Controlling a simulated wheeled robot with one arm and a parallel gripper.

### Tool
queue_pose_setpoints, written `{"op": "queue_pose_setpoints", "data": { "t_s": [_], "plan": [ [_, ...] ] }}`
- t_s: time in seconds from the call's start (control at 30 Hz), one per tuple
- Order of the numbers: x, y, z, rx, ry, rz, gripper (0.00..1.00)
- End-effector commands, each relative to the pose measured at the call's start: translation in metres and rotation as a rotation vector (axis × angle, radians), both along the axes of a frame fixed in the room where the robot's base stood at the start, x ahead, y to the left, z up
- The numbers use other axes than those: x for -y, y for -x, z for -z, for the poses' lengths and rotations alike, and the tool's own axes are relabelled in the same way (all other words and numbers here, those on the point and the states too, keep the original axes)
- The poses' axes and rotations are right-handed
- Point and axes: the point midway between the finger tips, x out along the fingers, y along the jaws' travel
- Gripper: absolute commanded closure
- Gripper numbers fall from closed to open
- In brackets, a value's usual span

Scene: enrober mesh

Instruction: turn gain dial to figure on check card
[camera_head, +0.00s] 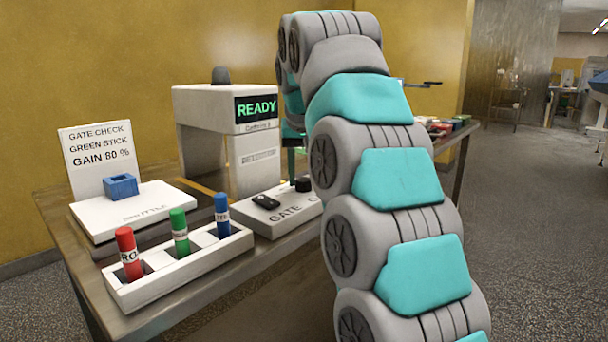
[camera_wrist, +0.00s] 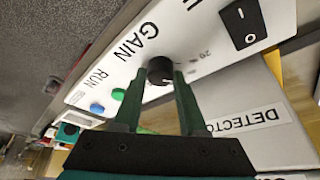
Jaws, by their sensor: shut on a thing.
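The check card (camera_head: 97,158) stands at the left in the head view and reads "GATE CHECK, GREEN STICK, GAIN 80 %". The gain dial (camera_wrist: 160,70) is a small dark round knob on the white control panel (camera_wrist: 120,62), beside the word GAIN. My gripper (camera_wrist: 160,78) has one green finger on each side of the dial and is shut on it. A figure 20 shows on the panel to its right; other figures and the dial's pointer cannot be made out. In the head view my arm hides most of the gripper.
A black rocker switch (camera_wrist: 243,22) and blue and green buttons share the panel. The detector gate (camera_head: 215,130) displays READY. A rack (camera_head: 185,270) of red, green and blue sticks and a shuttle with a blue holder (camera_head: 121,186) stand left.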

Motion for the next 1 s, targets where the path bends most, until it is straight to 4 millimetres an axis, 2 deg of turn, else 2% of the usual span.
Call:
{"op": "queue_pose_setpoints", "data": {
  "t_s": [0.3,0.73,0.77,1.0],
  "plan": [
    [-0.0006,-0.0004,-0.0005,0.001,-0.001,0.098,1.00],
    [-0.0009,-0.0001,-0.0005,0.001,-0.001,0.107,1.00],
    [-0.0009,-0.0001,-0.0005,0.001,-0.001,0.107,0.57],
    [-0.0008,0.0000,-0.0004,0.001,-0.001,0.107,0.30]
  ]
}}
